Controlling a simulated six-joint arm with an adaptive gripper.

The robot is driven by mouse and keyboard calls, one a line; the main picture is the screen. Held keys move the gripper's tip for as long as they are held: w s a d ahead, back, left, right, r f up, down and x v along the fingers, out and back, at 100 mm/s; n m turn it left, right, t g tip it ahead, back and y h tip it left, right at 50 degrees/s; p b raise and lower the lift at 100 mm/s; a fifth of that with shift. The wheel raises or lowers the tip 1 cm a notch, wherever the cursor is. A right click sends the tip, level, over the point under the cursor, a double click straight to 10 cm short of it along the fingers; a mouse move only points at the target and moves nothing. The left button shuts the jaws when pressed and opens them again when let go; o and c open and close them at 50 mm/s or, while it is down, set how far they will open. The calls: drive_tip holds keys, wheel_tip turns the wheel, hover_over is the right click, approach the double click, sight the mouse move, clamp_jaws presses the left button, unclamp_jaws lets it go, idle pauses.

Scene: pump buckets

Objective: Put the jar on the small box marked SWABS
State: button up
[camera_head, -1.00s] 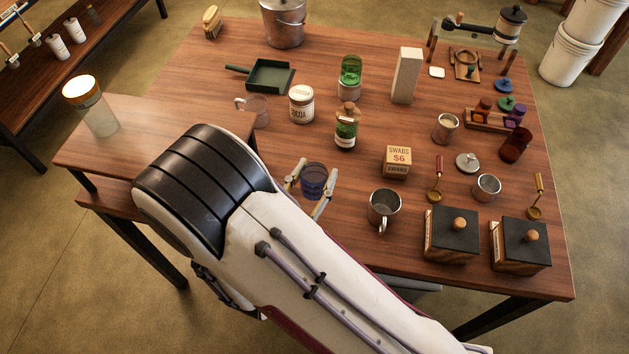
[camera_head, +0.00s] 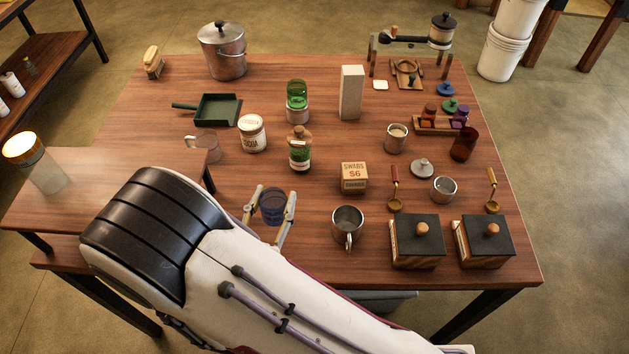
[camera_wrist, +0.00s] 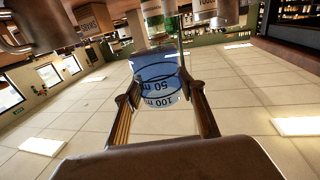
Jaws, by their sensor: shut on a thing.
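The jar (camera_head: 272,205) is a blue see-through cup with measuring marks. In the wrist view the jar (camera_wrist: 156,75) sits between the fingers, its lettering upside down. My gripper (camera_head: 270,208) is shut on its sides. I cannot tell whether its base touches the table. The small SWABS box (camera_head: 354,180), tan with a red "$6", stands to the right of the jar and a little farther back. Its top looks bare. The box also shows at the upper left of the wrist view (camera_wrist: 90,22).
A metal mug (camera_head: 348,228) stands right of the jar, in front of the box. A green-labelled bottle (camera_head: 300,152) and a cocoa tin (camera_head: 252,134) stand behind. Two black-topped boxes (camera_head: 417,245) (camera_head: 485,243) are at the front right. A red-handled scoop (camera_head: 395,190) lies right of the SWABS box.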

drive_tip(key=w+d+r+m+g+h, duration=0.1)
drive_tip(key=w+d+r+m+h, duration=0.15)
drive_tip(key=w+d, duration=0.45)
drive_tip(key=w+d+r+m+g+h, duration=0.15)
drive_tip(key=w+d+h, duration=0.3)
drive_tip(key=d, duration=0.45)
wheel_tip(320, 180, up, 3)
hover_over(355, 170)
drive_tip(key=shift+y, duration=0.4)
drive_tip(key=shift+f, duration=2.95)
drive_tip(key=shift+f, duration=2.1)
drive_tip(key=shift+f, duration=0.15)
